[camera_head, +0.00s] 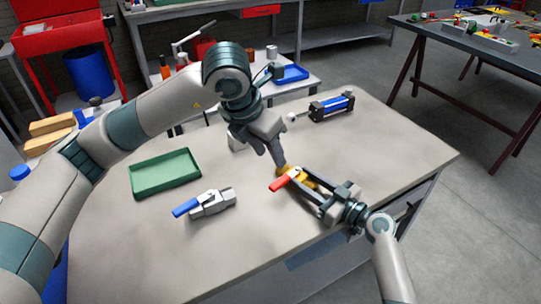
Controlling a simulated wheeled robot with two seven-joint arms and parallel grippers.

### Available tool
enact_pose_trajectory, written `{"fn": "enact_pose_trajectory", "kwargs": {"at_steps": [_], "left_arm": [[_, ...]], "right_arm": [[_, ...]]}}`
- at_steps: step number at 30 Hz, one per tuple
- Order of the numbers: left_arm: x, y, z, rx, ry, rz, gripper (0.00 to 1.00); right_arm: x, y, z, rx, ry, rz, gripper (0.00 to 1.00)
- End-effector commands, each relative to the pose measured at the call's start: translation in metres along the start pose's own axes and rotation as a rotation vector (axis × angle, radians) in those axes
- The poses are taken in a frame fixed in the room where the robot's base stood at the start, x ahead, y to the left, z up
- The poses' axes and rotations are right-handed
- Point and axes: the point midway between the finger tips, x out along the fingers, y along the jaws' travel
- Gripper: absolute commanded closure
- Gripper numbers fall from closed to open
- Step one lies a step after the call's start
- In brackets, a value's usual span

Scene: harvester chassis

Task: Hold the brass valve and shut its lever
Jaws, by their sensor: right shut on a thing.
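The brass valve (301,176) sits above the bench top at right of centre, mostly hidden by my grippers. Its red lever (284,180) points to the lower left, beside the valve body. My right gripper (304,182) comes in from the lower right and is shut on the brass valve. My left gripper (278,162) hangs down from above, its fingers close to the valve and the base end of the lever. I cannot tell whether its fingers touch the valve or the lever, or how wide they are apart.
A grey valve with a blue lever (212,203) lies on the bench (260,250). A green tray (165,174) is at the left, and a blue and black cylinder (331,106) at the back right. The front of the bench is clear.

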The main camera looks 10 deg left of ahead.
Motion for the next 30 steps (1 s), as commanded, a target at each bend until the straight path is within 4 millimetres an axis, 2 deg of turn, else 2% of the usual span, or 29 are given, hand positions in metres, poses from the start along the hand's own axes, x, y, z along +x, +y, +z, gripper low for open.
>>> {"fn": "enact_pose_trajectory", "kwargs": {"at_steps": [9,10,12,13,23,30], "left_arm": [[0.0,0.0,0.0,0.0,0.0,0.0,0.61],[0.0,0.0,0.0,0.0,0.0,0.0,0.61],[0.0,0.0,0.0,0.0,0.0,0.0,0.61],[0.0,0.0,0.0,-0.001,0.0,0.0,0.61],[0.0,0.0,0.0,-0.001,0.0,-0.001,0.61],[0.0,0.0,0.0,0.0,0.0,-0.001,0.61]], "right_arm": [[0.0,0.0,0.0,0.0,0.0,-0.001,1.0],[0.0,0.0,0.0,0.0,0.0,-0.001,0.62],[0.0,0.0,0.0,0.0,0.0,-0.001,0.45],[0.0,0.0,0.0,0.0,0.0,-0.001,0.42],[-0.001,0.0,0.0,0.0,0.0,0.0,0.42],[-0.018,0.001,0.001,0.0,-0.001,0.001,0.42]]}}
